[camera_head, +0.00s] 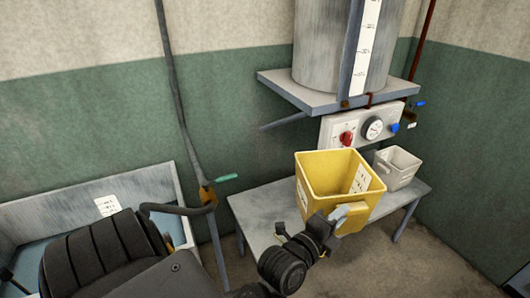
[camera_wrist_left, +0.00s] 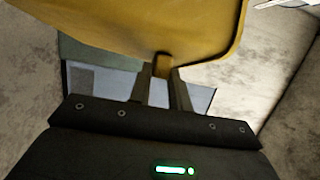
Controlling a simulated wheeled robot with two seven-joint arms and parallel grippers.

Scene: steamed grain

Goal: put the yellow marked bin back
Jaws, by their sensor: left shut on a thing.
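The yellow bin (camera_head: 325,175) is an open-topped box with a white marked label on an inner wall. In the head view it appears over the grey metal table (camera_head: 255,215); I cannot tell whether it rests on it or hangs just above. My left gripper (camera_head: 337,214) is shut on the bin's near side, at its handle. In the left wrist view the gripper's fingers (camera_wrist_left: 163,88) close on a yellow tab under the bin's wall (camera_wrist_left: 150,22). My right gripper does not show.
A small white bin (camera_head: 397,168) stands on the table, right of the yellow bin. Behind are a control panel (camera_head: 335,131) with a red knob and gauge, and a metal tank (camera_head: 322,45) on a shelf. A grey basin (camera_head: 150,186) stands at left.

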